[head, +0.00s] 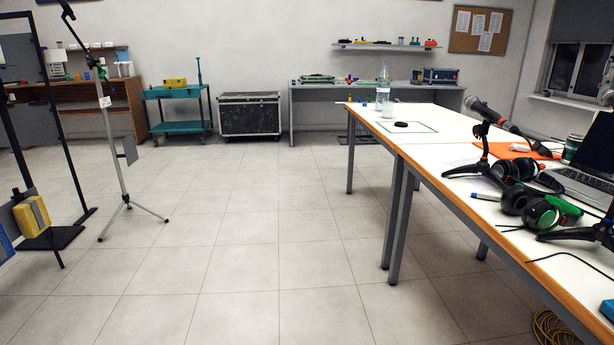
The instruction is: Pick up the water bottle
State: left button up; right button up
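A clear water bottle (383,90) stands upright in the head view, near the far left corner of the long white table (425,115). A flat black round object (401,124) and a green rectangular outline lie on the tabletop just in front of it. The bottle is some distance away, beyond the near half of the table. Neither of my grippers shows in this view.
A tripod stand (122,165) is at left. A black case (249,115) stands at the back. Open tiled floor (250,230) lies between.

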aim_at(382, 83)
jog(key=i, duration=3.3)
jog(key=i+j+z, duration=0.15)
jog(key=i, duration=1.3)
jog(key=z, duration=0.05)
